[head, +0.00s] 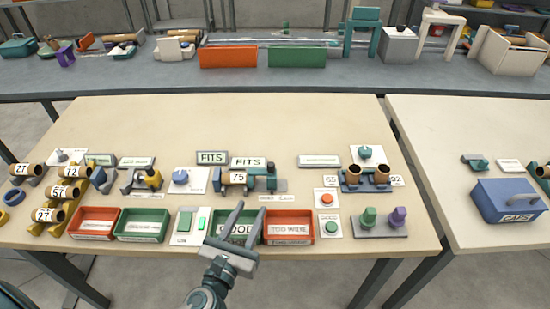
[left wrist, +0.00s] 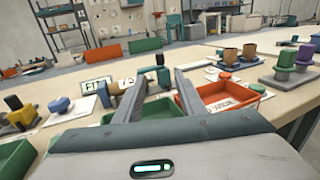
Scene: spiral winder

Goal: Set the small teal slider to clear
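A small teal block (head: 365,153) sits on a white plate at the back right of the near table. A blue knob (head: 180,177) sits on another white plate left of centre. The labels on both plates are too small to read, so I cannot tell for sure which part is the teal slider or its setting. My left gripper (head: 251,208) is open and empty, above the green GOOD tray (head: 222,236) at the front edge. Its spread fingers also show in the left wrist view (left wrist: 158,88). My right gripper is not in view.
A red-orange tray (head: 289,239) stands beside the gripper. A switch plate (head: 190,226) lies to its left. A red button (head: 327,199), a green button (head: 332,227) and a stand with two brown tubes (head: 366,187) are to the right. The table's back strip is clear.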

